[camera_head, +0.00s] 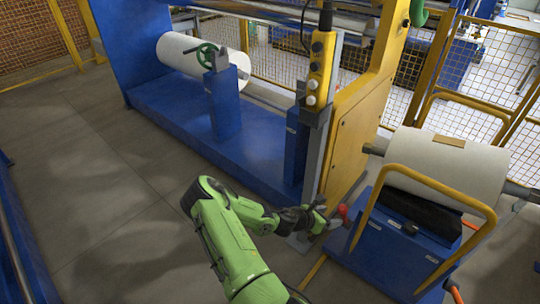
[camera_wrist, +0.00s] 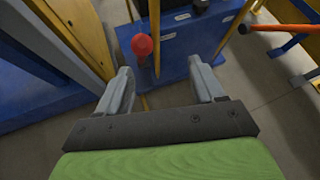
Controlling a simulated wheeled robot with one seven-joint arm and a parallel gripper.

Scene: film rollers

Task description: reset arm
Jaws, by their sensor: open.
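My green arm reaches in from the bottom of the head view. My gripper (camera_head: 318,214) is near the left side of the blue cart (camera_head: 395,255), beside the yellow machine post. In the wrist view my gripper (camera_wrist: 164,75) shows two grey fingers spread apart with nothing between them. A red knob (camera_wrist: 142,46) is ahead of the fingers, on the cart's side; it also shows in the head view (camera_head: 343,211), just right of the gripper. I cannot tell whether the gripper touches anything there.
A blue machine base (camera_head: 190,125) with another white roll (camera_head: 190,58) stands behind. A yellow button pendant (camera_head: 319,70) hangs above the gripper. Grey floor (camera_head: 95,185) at left is clear.

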